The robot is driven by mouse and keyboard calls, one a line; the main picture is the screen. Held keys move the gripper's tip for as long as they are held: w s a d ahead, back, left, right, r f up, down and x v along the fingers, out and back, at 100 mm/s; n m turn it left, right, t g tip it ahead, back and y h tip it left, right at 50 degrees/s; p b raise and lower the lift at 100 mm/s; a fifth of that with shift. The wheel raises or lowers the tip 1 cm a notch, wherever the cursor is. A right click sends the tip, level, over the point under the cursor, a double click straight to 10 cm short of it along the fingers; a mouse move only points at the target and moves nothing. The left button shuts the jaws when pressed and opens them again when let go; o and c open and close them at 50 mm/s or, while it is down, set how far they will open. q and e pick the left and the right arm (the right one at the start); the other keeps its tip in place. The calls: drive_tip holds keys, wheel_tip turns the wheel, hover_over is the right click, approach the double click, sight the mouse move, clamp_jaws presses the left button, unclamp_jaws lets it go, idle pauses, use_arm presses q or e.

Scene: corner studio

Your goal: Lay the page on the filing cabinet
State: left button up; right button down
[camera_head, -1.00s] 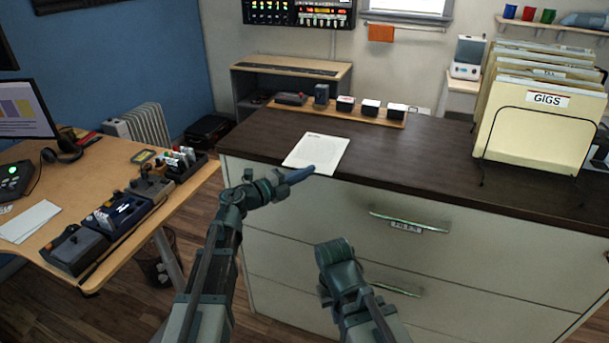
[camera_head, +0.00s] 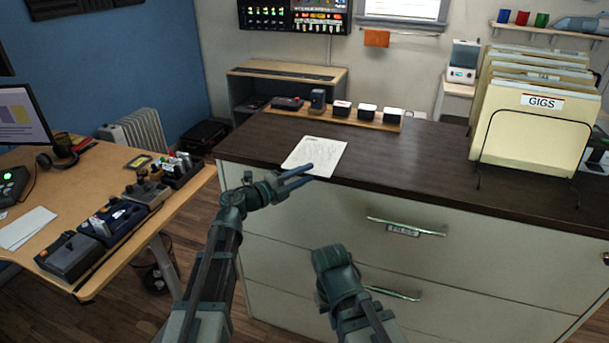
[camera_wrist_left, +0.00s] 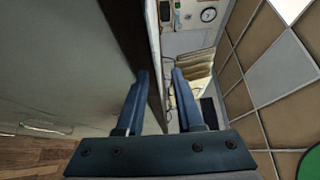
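The white page (camera_head: 316,156) lies on the dark top of the filing cabinet (camera_head: 400,160), close to its front edge. My left gripper (camera_head: 308,178) is at that edge, just in front of the page's near side. Its two blue fingers are apart, with a gap between them. In the left wrist view the fingers (camera_wrist_left: 160,90) are also apart with nothing held between them, and the page is not seen there. My right arm's end (camera_head: 336,265) is low in front of the cabinet drawers; its fingers are hidden.
A file rack marked GIGS (camera_head: 535,125) stands on the cabinet's right. A wooden tray (camera_head: 335,118) with small boxes lies along the back. A desk (camera_head: 80,190) with devices stands at left. The cabinet top between page and rack is clear.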

use_arm(q)
drive_tip(key=shift+a, duration=0.1)
drive_tip(key=v, duration=1.3)
drive_tip(key=shift+s+a, duration=0.2)
drive_tip(key=shift+s, duration=0.05)
